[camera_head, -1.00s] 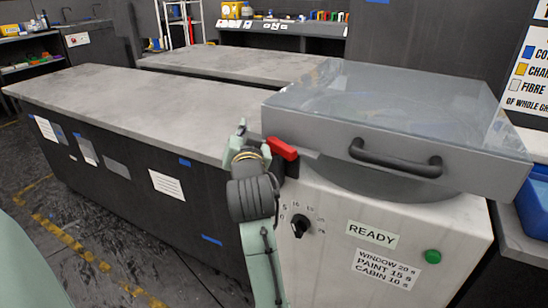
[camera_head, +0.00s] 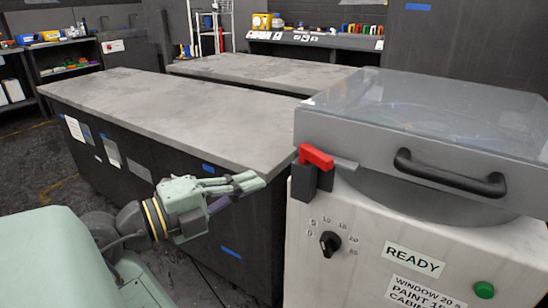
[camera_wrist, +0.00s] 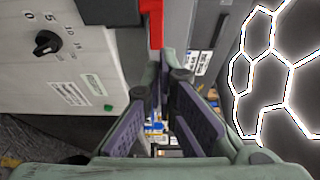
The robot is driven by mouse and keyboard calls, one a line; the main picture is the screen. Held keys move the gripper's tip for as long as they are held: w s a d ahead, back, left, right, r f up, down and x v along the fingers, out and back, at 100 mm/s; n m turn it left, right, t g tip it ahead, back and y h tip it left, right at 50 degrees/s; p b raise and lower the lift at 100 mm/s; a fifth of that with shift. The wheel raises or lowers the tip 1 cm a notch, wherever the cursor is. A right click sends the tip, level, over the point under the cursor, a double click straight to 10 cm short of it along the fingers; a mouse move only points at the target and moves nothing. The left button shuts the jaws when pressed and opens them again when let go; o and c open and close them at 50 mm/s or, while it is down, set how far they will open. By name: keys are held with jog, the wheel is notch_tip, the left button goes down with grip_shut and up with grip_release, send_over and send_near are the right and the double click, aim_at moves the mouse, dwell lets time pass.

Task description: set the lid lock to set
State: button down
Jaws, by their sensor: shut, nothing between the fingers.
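The lid lock is a red lever (camera_head: 316,157) on a dark block (camera_head: 305,181) at the left front corner of the machine, beside the clear lid (camera_head: 430,105). The lever points to the right along the lid's edge, slightly downward in the head view. It also shows at the top of the wrist view as a red bar (camera_wrist: 156,22). My gripper (camera_head: 258,182) is to the left of the lock, pointing toward it, with a gap between them in the head view. Its fingertips (camera_wrist: 165,62) are together and empty in the wrist view.
The machine front has a black timer knob (camera_head: 329,243), a READY label (camera_head: 414,262) and a green button (camera_head: 484,289). A black lid handle (camera_head: 450,178) juts forward. A long grey bench (camera_head: 170,110) stands behind my gripper.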

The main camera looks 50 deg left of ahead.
aim_at(318, 160)
jog(key=w+p, duration=0.1)
jog(key=w, duration=0.3)
jog(key=w+d+p, duration=0.1)
jog(key=w, duration=0.3)
jog(key=w+d+p, duration=0.1)
jog(key=w, duration=0.3)
jog(key=shift+w+d, duration=0.1)
jog(key=shift+w, duration=0.3)
jog(key=shift+d, duration=0.1)
jog(key=shift+w+d+f+y, duration=0.1)
jog(key=shift+y, duration=0.2)
jog(key=shift+n+y+b, duration=0.4)
